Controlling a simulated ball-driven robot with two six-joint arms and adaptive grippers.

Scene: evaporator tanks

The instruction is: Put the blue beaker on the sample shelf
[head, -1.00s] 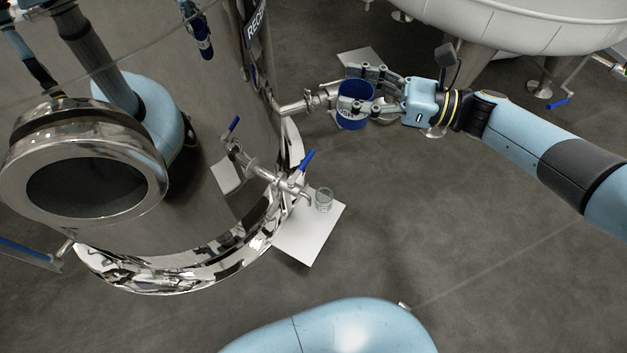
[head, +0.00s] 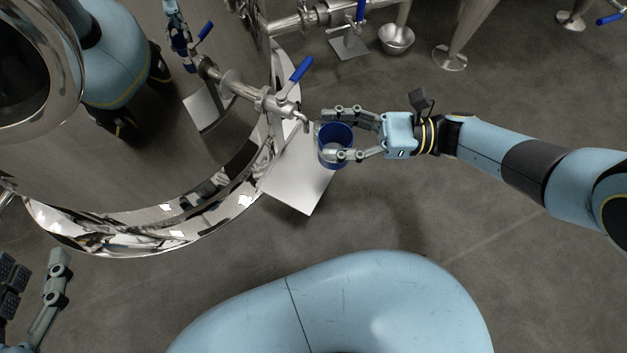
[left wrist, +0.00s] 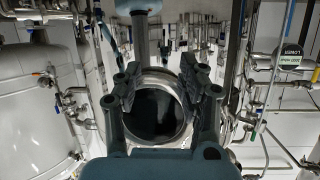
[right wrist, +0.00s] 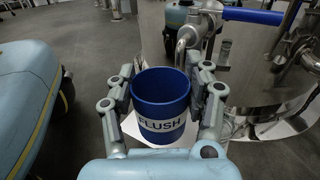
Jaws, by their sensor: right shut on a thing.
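The blue beaker (head: 336,140), labelled FLUSH in the right wrist view (right wrist: 161,106), is upright between the fingers of my right gripper (head: 335,136), which is shut on it. It is beside the tap (head: 301,119). A white plate (head: 300,185) juts out below the tap, probably the sample shelf. The beaker overlaps its right corner in the head view; I cannot tell the height between them. My left gripper (head: 35,265) is at the lower left, open and empty; its spread fingers also show in the left wrist view (left wrist: 158,85).
The tank's shiny rim (head: 190,220) and a blue tap handle (head: 300,72) are close left. Open floor lies right.

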